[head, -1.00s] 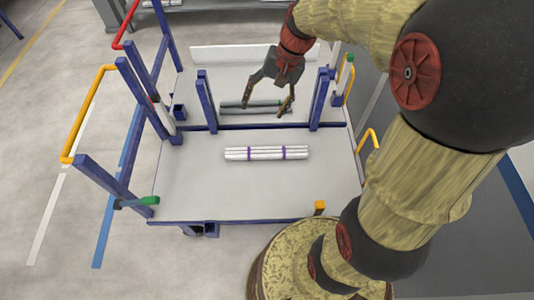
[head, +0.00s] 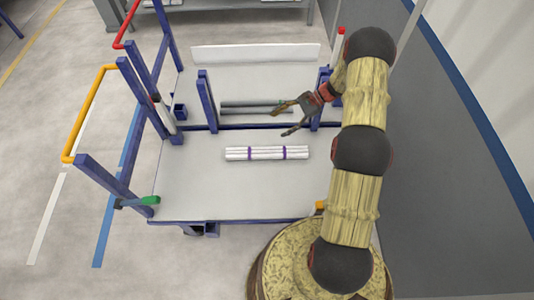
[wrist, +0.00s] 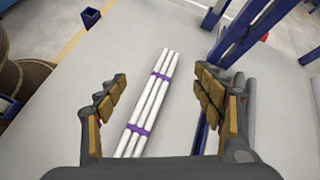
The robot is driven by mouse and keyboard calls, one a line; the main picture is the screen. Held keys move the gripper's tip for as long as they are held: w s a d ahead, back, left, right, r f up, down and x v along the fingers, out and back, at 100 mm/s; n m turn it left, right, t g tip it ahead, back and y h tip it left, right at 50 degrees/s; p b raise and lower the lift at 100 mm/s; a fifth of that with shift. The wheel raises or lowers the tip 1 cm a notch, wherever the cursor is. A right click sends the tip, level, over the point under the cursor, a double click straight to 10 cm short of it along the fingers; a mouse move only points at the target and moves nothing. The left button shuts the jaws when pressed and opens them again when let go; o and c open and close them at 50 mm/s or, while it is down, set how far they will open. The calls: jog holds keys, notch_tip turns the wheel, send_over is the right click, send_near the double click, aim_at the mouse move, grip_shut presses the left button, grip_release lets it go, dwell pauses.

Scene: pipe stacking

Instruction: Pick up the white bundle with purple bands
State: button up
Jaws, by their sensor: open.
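The white bundle with purple bands (head: 267,153) lies flat on the near grey shelf surface (head: 190,190), its long side running left to right in the head view. In the wrist view the bundle (wrist: 149,103) lies lengthwise between my open fingers, apart from them and farther down on the surface. My gripper (head: 281,119) is open and empty, above and a little behind the right half of the bundle in the head view. In the wrist view my gripper's fingers (wrist: 157,100) show on both sides, and the gripper body hides the bundle's near end.
Grey pipes (head: 250,106) lie on the rear section behind a low blue bar. Blue posts (head: 207,100) stand at both sides of that section. The surface around the bundle is clear.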

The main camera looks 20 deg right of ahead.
aim_at(272, 151)
jog(key=d+f+m+t, duration=0.1)
jog(key=f, duration=0.4)
jog(key=s+d+f+m+t+y, duration=0.1)
jog(key=f+m, duration=0.1)
jog(key=f, duration=0.4)
jog(key=s+d+f+m+t, duration=0.1)
jog(key=f+m, duration=0.1)
jog(key=f, duration=0.4)
jog(key=shift+s+d+f+y, duration=0.1)
jog(key=shift+s+d+y, duration=0.2)
jog(key=shift+y, duration=0.1)
jog(key=shift+a+f+m+t, duration=0.1)
jog(key=shift+f+m+t, duration=0.15)
jog(key=shift+m+t, duration=0.05)
jog(key=shift+x, duration=0.95)
jog(key=b+x, duration=0.2)
jog(key=x, duration=0.3)
jog(key=shift+w+a+f+b, duration=0.1)
jog(key=shift+a+b, duration=0.2)
jog(key=shift+a, duration=0.05)
jog(key=shift+c, duration=0.6)
jog(key=c, duration=1.4)
